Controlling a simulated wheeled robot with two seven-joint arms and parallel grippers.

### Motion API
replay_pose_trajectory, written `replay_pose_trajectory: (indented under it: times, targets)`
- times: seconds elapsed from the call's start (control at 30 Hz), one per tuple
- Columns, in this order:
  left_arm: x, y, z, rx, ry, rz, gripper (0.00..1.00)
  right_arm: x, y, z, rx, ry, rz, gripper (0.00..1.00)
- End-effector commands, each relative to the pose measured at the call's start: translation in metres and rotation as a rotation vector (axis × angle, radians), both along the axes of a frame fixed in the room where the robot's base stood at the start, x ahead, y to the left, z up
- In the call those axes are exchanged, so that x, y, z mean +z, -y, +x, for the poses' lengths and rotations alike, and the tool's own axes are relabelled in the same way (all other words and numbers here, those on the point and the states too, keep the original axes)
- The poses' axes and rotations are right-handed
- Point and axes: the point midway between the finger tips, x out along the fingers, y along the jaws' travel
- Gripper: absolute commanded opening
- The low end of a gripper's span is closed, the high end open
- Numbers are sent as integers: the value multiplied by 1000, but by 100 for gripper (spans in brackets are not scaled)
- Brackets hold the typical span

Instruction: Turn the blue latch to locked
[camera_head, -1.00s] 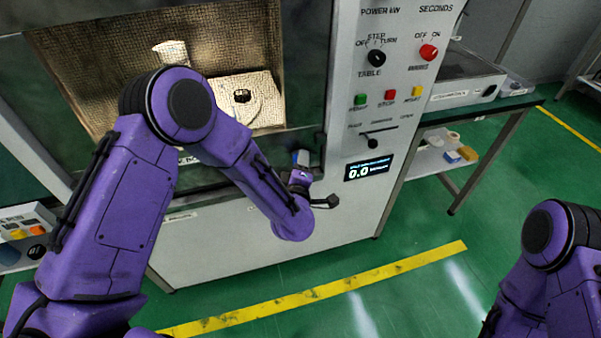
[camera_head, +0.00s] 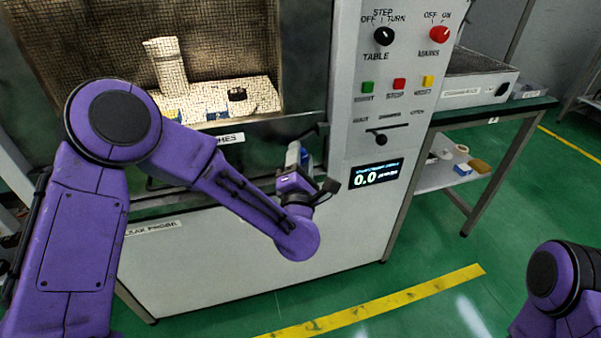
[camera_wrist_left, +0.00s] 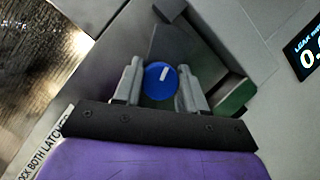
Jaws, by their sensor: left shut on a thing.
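The blue latch (camera_wrist_left: 161,82) is a round blue knob with a white pointer line, seen in the left wrist view between my left gripper's fingers. The pointer stands close to upright in that view, leaning slightly right. My left gripper (camera_wrist_left: 160,88) is shut on the knob, one grey finger on each side. In the head view my left gripper (camera_head: 298,158) is at the lower right corner of the cabinet door, and the latch is hard to make out there. My right arm shows at the lower right; its gripper is out of view.
The lit mesh window (camera_head: 60,50) shows a pale cylinder (camera_head: 166,64) and a tray inside. A control panel (camera_head: 385,130) with knobs, buttons and a display (camera_head: 376,174) stands just right of my left gripper. A side table (camera_head: 490,115) is further right. The green floor in front is open.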

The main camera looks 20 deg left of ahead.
Motion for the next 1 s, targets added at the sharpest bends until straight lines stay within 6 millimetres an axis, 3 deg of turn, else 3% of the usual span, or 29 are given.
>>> replay_pose_trajectory:
  times: [0.03,0.3,0.97,1.0]
  targets:
    - [-5,-1,1,3,23,-26,10,-13,0,0,0,0,0,0]
    - [-1,-1,1,4,92,-129,10,-33,0,0,0,0,0,0]
    - [3,-1,1,3,122,-172,10,-38,0,0,0,0,0,0]
    - [3,-1,1,4,121,-172,54,-38,0,0,0,0,0,0]
